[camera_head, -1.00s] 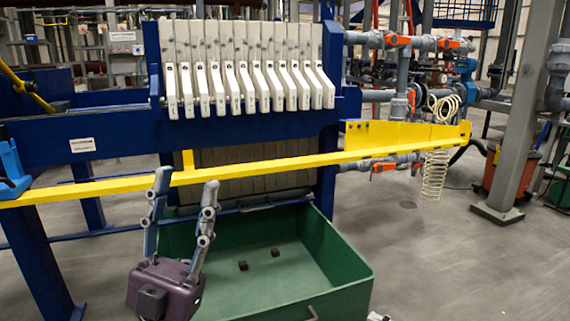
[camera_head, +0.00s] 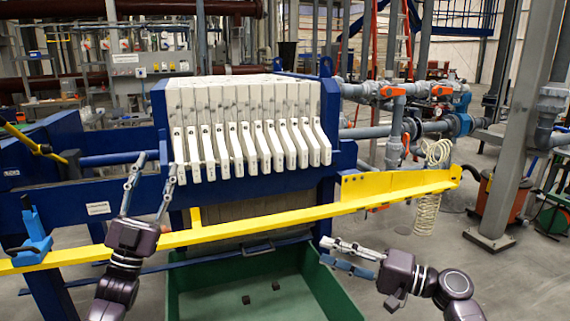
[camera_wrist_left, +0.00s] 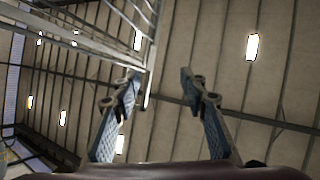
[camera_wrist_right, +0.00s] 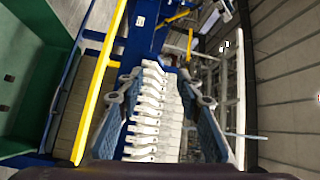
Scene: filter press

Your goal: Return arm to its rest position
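My left gripper (camera_head: 152,170) points up in front of the yellow rail, at the left of the filter plates in the head view. Its fingers are apart and empty. In the left wrist view its fingers (camera_wrist_left: 160,75) stand open against the ceiling. My right gripper (camera_head: 325,252) points left over the right rim of the green bin in the head view. Its fingers are apart with nothing between them. In the right wrist view its open fingers (camera_wrist_right: 160,82) frame the more distant white plate handles (camera_wrist_right: 148,110).
The filter press has white plates (camera_head: 250,100) in a blue frame (camera_head: 60,195). A long yellow rail (camera_head: 270,222) crosses in front of it. The green bin (camera_head: 325,290) below holds dark blocks. A blue bracket (camera_head: 33,243) sits at the rail's left end.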

